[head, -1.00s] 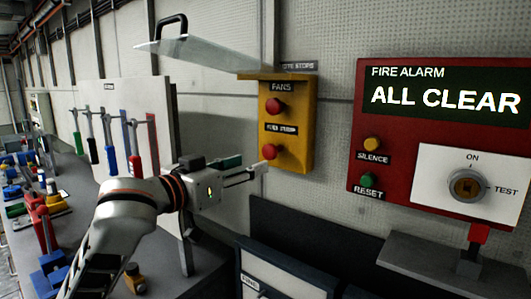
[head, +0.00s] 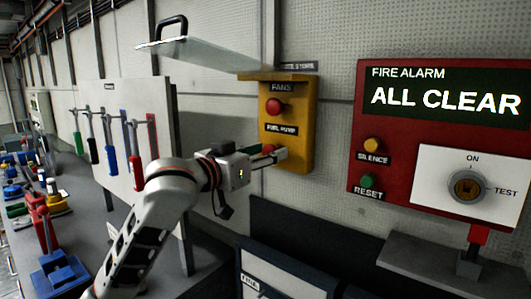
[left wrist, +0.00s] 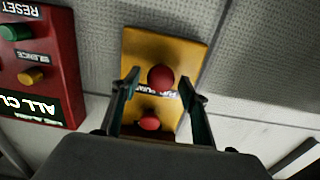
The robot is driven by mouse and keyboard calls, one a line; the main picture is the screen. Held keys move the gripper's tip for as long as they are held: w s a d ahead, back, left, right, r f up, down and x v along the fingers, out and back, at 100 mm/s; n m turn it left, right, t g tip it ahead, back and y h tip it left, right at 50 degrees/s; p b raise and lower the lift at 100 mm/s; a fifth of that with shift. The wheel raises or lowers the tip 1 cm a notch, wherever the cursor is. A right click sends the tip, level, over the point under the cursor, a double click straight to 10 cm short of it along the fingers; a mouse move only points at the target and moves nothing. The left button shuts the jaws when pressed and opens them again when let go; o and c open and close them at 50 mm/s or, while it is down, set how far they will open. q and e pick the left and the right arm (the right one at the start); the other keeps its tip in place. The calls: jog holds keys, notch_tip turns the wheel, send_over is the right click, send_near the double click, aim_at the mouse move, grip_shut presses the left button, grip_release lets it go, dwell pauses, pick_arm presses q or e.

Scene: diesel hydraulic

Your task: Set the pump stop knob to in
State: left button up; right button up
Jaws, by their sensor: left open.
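The yellow remote stops box (head: 306,105) hangs on the wall with two red knobs. The upper FANS knob (head: 274,106) is unobstructed. The lower FUEL PUMP knob (head: 268,149) is partly hidden behind my left gripper (head: 281,158). In the left wrist view, which is upside down, the pump knob (left wrist: 161,77) lies between the two spread fingertips of my left gripper (left wrist: 160,84). I cannot tell whether the fingers touch it. The fans knob (left wrist: 149,123) shows nearer the palm. My right gripper is out of view.
A clear cover (head: 205,56) with a black handle is raised above the box. The red fire alarm panel (head: 358,125) is to the right, with a grey shelf (head: 420,259) below it. A white tool board (head: 145,105) stands left, behind my left arm.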

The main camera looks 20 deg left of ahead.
pick_arm(q)
jog(key=shift+c, duration=0.3)
grip_shut()
jog(key=shift+x, duration=0.85)
jog(key=shift+c, duration=1)
grip_release()
jog(key=shift+r, duration=0.1)
jog(key=shift+o, duration=1.3)
jog(key=shift+w, duration=0.1)
jog(key=v, duration=1.2)
